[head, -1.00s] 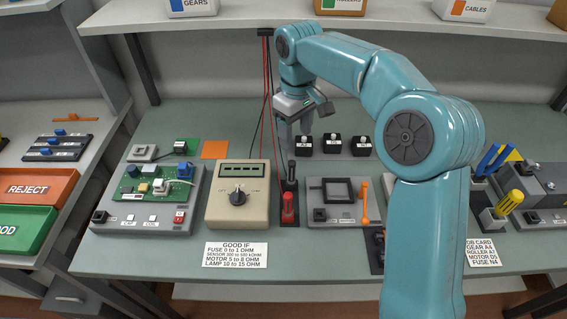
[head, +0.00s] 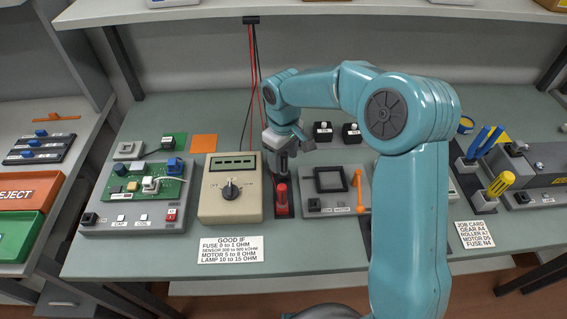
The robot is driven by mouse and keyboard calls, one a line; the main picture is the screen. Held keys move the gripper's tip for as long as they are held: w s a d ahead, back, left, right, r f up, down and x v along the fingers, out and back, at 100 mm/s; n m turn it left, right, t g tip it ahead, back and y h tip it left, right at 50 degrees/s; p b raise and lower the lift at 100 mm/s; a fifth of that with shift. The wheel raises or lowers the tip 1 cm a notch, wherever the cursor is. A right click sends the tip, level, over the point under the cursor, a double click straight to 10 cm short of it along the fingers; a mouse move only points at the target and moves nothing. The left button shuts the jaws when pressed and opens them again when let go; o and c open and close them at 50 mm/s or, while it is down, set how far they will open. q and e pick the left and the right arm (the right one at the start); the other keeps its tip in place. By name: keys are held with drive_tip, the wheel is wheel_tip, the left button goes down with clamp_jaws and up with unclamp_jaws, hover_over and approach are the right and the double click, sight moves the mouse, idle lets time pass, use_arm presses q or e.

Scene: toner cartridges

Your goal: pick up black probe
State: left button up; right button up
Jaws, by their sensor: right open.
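The black probe (head: 283,162) stands upright in its dark holder, just behind the red probe (head: 282,194). Its upper part is mostly hidden by my right gripper (head: 283,150). The gripper points down at the black probe, with its jaws open around or just above it; I cannot tell if they touch it. The beige meter (head: 230,203) with a dial stands just left of the probes. Red and black leads (head: 253,75) hang from a bracket at the back. My left gripper is not in view.
A grey fixture with a square frame and orange lever (head: 357,190) stands right of the probes. A green circuit board (head: 150,187) sits on a grey base at left. Small black blocks (head: 323,131) stand behind. A label card (head: 230,250) lies in front.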

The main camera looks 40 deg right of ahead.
sight(283, 166)
wheel_tip(283, 166, down, 4)
drive_tip(key=shift+s+r, duration=0.1)
drive_tip(key=shift+s, duration=0.05)
drive_tip(key=shift+c, duration=0.3)
drive_tip(key=shift+s, duration=0.1)
drive_tip(key=c, duration=0.5)
clamp_jaws()
drive_tip(key=shift+r, duration=0.1)
wheel_tip(283, 166, up, 20)
drive_tip(key=p, duration=0.1)
